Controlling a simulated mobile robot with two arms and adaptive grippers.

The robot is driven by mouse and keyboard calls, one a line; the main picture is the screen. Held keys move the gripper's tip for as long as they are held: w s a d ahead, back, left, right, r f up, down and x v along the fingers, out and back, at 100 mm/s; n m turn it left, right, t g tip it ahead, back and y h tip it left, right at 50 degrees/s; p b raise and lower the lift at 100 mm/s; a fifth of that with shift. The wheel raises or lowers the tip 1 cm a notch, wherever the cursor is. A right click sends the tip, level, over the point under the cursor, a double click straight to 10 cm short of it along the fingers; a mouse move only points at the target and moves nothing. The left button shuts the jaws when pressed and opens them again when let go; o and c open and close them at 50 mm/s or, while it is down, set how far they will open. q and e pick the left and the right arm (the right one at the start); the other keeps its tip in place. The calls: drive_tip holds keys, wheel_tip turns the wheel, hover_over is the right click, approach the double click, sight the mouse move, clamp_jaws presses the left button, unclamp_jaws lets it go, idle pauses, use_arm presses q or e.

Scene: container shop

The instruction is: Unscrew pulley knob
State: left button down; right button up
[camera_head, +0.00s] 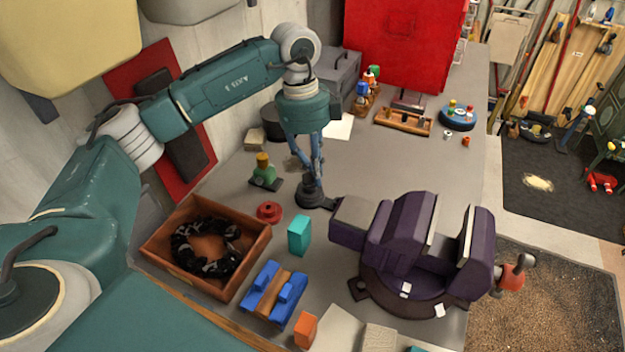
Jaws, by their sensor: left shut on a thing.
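My left gripper (312,174) points straight down at the middle of the bench. Its blue-grey fingers are shut on the top of a dark knob-like piece, which I take for the pulley knob. The piece rises from a dark round base (314,201) standing on the bench. The fingers hide part of the knob, so I cannot tell how far it is screwed in. My right gripper is not in view.
A purple vise (400,235) stands to the right. A wooden box (165,245) with a black coil, a red wheel (270,211), a teal block (299,235) and a blue-and-wood fixture (262,290) lie in front. A green piece with a yellow top (264,175) stands left.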

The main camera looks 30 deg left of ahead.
use_arm(q)
drive_tip(key=n, duration=0.3)
drive_tip(key=shift+f+n, duration=0.15)
drive_tip(key=shift+n, duration=0.25)
drive_tip(key=c, duration=1.5)
unclamp_jaws()
